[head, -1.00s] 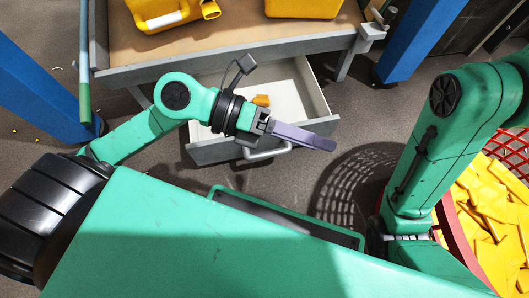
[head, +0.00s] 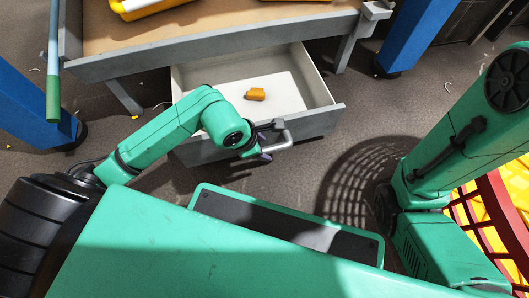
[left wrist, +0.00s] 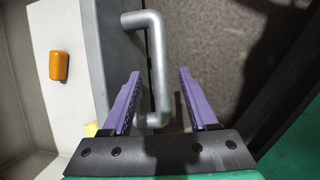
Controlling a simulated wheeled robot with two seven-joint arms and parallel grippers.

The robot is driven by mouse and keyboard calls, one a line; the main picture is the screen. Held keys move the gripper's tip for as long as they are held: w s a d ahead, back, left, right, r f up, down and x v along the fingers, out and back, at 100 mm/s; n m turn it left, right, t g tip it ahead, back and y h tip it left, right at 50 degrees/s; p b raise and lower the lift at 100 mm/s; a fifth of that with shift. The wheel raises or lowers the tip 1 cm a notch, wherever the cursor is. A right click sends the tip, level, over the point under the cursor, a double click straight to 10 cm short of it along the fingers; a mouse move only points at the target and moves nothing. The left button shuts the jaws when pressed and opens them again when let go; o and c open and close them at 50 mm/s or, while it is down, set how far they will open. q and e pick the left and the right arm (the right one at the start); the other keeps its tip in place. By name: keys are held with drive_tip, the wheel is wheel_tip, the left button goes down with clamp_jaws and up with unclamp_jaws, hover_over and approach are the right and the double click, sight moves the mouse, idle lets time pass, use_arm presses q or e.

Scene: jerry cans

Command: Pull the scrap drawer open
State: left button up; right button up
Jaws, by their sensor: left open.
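The scrap drawer (head: 310,125) stands pulled out from under the bench, with its grey front, pale inside and an orange scrap piece (head: 255,94) on its floor. The scrap piece also shows in the left wrist view (left wrist: 59,66). The grey bar handle (head: 285,137) is on the drawer front. My left gripper (head: 264,157) is at the handle, mostly hidden by its own arm. In the left wrist view its purple fingers (left wrist: 157,90) are apart, and the handle bar (left wrist: 158,60) lies between them. Contact cannot be told. My right gripper is out of view.
The bench (head: 220,52) with yellow cans (head: 150,6) is above the drawer. Blue posts (head: 415,35) stand at both sides. A red basket (head: 480,215) of yellow scrap is at the right. Floor before the drawer is open.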

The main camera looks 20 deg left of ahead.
use_arm(q)
drive_tip(key=shift+w+d+f, duration=0.15)
drive_tip(key=shift+w+f, duration=0.1)
drive_tip(key=shift+f, duration=0.35)
drive_tip(key=shift+r, duration=0.1)
clamp_jaws()
idle(0.9)
